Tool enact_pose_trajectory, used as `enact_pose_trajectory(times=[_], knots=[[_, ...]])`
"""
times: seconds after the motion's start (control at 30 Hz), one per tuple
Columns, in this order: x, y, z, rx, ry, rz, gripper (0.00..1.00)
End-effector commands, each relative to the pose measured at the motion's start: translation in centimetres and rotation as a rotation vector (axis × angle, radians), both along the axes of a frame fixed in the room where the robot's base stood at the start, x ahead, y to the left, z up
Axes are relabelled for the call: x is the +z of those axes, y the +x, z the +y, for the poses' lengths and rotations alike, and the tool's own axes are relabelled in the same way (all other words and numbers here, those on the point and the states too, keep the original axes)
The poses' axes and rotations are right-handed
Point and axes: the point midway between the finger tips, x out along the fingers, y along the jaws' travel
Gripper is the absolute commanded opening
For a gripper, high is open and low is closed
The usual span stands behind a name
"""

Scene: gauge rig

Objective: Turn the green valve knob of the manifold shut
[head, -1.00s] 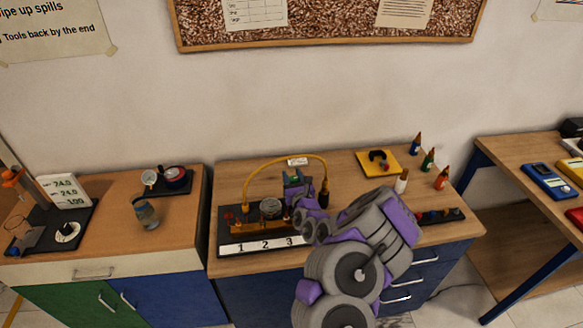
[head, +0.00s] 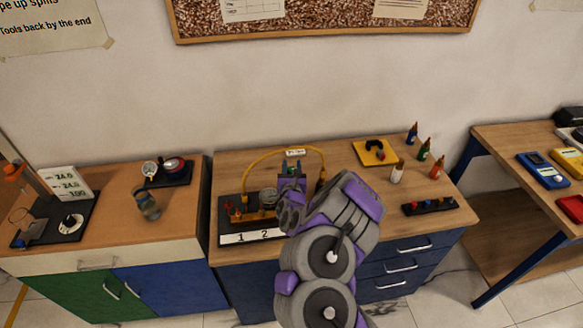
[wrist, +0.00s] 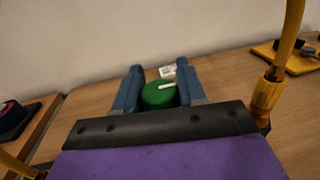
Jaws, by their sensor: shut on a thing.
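The green valve knob (wrist: 158,96) shows in the wrist view between the two blue fingers of my gripper (wrist: 160,92), with a finger on each side of it. A pale pointer mark lies across its top. My gripper is shut on the knob. In the head view my gripper (head: 292,170) is over the right part of the manifold (head: 226,218), and the knob is mostly hidden there. My arm covers the manifold's right end; the labels 1 and 2 show on its front strip.
A yellow hose (head: 262,158) arches behind the gripper; its brass fitting (wrist: 267,92) is close at the right in the wrist view. A yellow tray (head: 374,152), several bottles (head: 424,149) and a dark peg strip (head: 430,206) stand to the right.

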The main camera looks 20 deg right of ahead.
Motion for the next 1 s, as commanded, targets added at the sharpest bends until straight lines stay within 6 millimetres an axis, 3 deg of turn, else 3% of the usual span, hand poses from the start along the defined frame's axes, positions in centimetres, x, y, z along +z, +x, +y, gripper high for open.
enact_pose_trajectory(times=[0.07, 0.1, 0.3, 0.67, 1.0], knots=[[0.3, 0.1, 0.0, 0.001, -0.003, -0.006, 0.1], [0.3, 0.1, 0.0, 0.001, -0.003, -0.006, 0.41], [0.2, 0.1, 0.0, 0.001, -0.002, -0.004, 0.6], [0.0, -0.3, 0.2, 0.003, 0.0, 0.001, 0.61], [-0.1, -3.8, 1.7, 0.002, 0.003, 0.005, 0.61]])
